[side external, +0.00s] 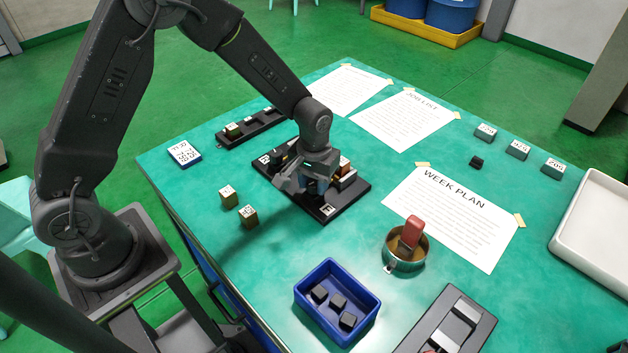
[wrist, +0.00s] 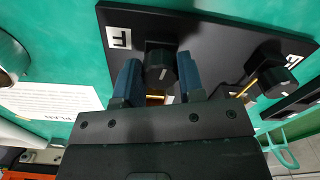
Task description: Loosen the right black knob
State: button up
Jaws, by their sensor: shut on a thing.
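My gripper (side external: 318,186) is over the F end of a black fixture plate (side external: 349,194). In the wrist view its two blue-grey fingers (wrist: 160,82) stand on either side of a black knob (wrist: 160,66) with a white pointer line, and they are shut on it. The label F (wrist: 119,38) is beside this knob. The second black knob (wrist: 277,82) is at the other end of the plate and is free. In the side view the held knob is hidden by my gripper. An orange-and-white part (side external: 346,170) shows behind my gripper.
Two small labelled blocks (side external: 228,196) stand left of the plate. A blue bin (side external: 309,293) with dark pieces and a round tin (side external: 405,262) with a red-handled item are in front. A black rack (side external: 246,131) lies behind. Paper sheets are taped to the right.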

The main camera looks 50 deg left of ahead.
aim_at(314, 182)
jog(key=shift+n, duration=0.7)
jog(key=o, duration=0.9)
notch_tip(314, 182, up, 14)
jog(key=shift+f, duration=0.1)
dwell(0.4)
